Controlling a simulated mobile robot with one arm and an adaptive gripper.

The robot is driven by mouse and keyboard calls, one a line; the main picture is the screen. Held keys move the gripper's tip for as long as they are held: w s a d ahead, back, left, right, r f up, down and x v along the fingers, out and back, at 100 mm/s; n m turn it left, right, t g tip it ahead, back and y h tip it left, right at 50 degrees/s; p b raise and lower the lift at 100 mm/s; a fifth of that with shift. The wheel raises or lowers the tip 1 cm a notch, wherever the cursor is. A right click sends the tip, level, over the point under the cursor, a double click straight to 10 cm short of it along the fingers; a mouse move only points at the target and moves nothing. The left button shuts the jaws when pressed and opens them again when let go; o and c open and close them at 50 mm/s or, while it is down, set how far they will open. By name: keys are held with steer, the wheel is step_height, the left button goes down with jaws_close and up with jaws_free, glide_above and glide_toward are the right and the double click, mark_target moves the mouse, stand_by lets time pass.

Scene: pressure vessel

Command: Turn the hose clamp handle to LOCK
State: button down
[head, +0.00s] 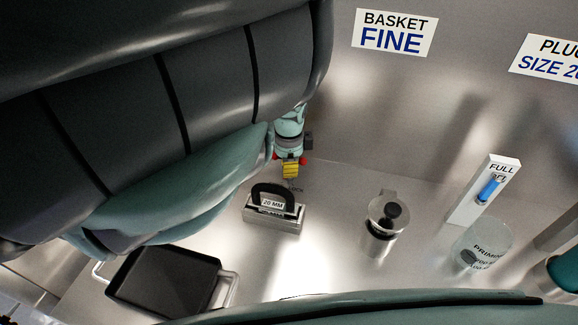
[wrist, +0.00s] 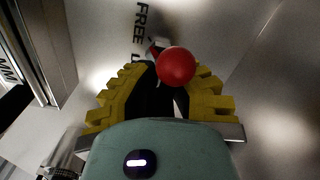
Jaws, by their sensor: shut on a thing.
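The hose clamp handle shows as a round red knob (wrist: 176,66) between my fingertips in the wrist view. The rest of the handle is mostly hidden by my gripper. My gripper (wrist: 168,82) has yellow stepped fingers with dark pads, closed in around the handle at the knob. In the head view my gripper (head: 290,170) is small, near the back wall, with red bits (head: 303,159) on either side of it. A FREE label (wrist: 142,28) stands beyond the knob in the wrist view; lettering below it is mostly covered. I cannot read the handle's exact angle.
A 20 MM block with a black handle (head: 272,207) stands on the metal bench just below my gripper. A lidded metal canister (head: 384,222), a clear jar (head: 484,243) and a FULL gauge (head: 484,192) stand to the right. A black tray (head: 165,283) lies front left.

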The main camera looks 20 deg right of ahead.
steer(key=shift+n, duration=0.4)
steer(key=n+p, duration=0.2)
steer(key=n, duration=0.1)
steer(key=shift+n, duration=0.4)
steer(key=n+p, duration=0.1)
steer(key=n, duration=0.5)
steer(key=n+b, duration=0.1)
steer(key=n, duration=0.2)
steer(key=shift+f+n+b, duration=0.25)
steer(key=shift+n+b, duration=0.05)
steer(key=shift+n, duration=0.1)
steer(key=shift+r+n+b, duration=0.15)
steer(key=shift+n+b, duration=1.1)
steer(key=shift+n, duration=0.45)
steer(key=c, duration=1)
jaws_free()
